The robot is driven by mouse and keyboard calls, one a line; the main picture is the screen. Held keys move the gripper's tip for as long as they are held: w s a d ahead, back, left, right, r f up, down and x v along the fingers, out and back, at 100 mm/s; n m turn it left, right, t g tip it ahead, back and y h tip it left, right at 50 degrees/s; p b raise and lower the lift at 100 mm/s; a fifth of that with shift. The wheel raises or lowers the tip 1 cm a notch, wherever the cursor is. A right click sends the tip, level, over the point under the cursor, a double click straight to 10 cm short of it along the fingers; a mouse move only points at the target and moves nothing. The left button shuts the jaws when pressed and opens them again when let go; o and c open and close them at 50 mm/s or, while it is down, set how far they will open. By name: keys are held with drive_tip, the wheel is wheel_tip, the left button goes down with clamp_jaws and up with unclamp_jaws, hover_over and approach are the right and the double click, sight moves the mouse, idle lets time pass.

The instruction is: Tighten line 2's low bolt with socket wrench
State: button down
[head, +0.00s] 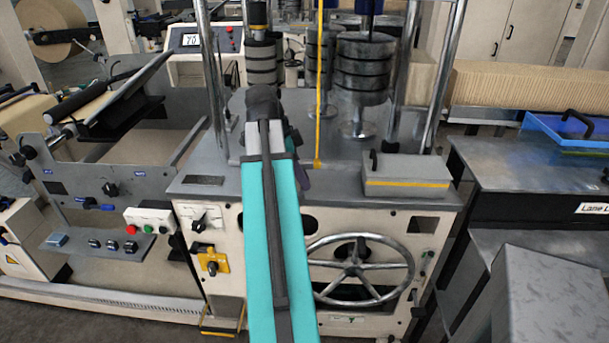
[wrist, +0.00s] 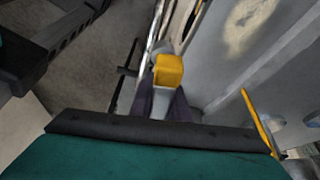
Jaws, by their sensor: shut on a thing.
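My gripper shows in the wrist view (wrist: 165,103) as two purple jaws shut on a yellow-ended tool (wrist: 168,70) with a pale grey body. It may be the socket wrench, but its working end cannot be made out. In the head view my teal arm reaches over the front of the cream machine (head: 225,230). Only a bit of a purple jaw of my gripper (head: 304,172) shows beside the arm there. The arm hides the held tool in that view. I cannot pick out line 2's low bolt in either view.
A grey box with a yellow stripe (head: 405,177) sits on the machine top, right of a thin yellow post (head: 319,100). A large handwheel (head: 358,270) is on the machine front. A blue tray (head: 570,132) lies on the dark bench at right.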

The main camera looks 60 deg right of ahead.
idle(0.4)
drive_tip(key=shift+w+a, duration=0.1)
drive_tip(key=shift+w, duration=0.3)
drive_tip(key=w+a+f+n+t+h, duration=0.1)
drive_tip(key=w+a+n+t, duration=0.1)
drive_tip(key=w+a+n, duration=0.55)
drive_tip(key=w+a+n+t, duration=0.25)
drive_tip(key=w+a, duration=0.25)
drive_tip(key=w, duration=0.6)
drive_tip(key=w+a+f+n+t+h, duration=0.1)
drive_tip(key=w+a+n, duration=0.45)
drive_tip(key=w, duration=0.35)
drive_tip(key=w+a+n+t+y, duration=0.1)
drive_tip(key=w+a+n, duration=0.3)
drive_tip(key=a, duration=0.7)
drive_tip(key=w+a+n+t+y, duration=0.1)
drive_tip(key=w+a+n, duration=0.4)
drive_tip(key=a, duration=0.6)
drive_tip(key=w+a+n+t+y, duration=0.1)
drive_tip(key=w+a+n, duration=0.4)
drive_tip(key=a, duration=0.5)
drive_tip(key=shift+a+r+y, duration=0.15)
drive_tip(key=shift+a+y, duration=0.25)
drive_tip(key=shift+y, duration=0.3)
drive_tip(key=shift+s, duration=0.2)
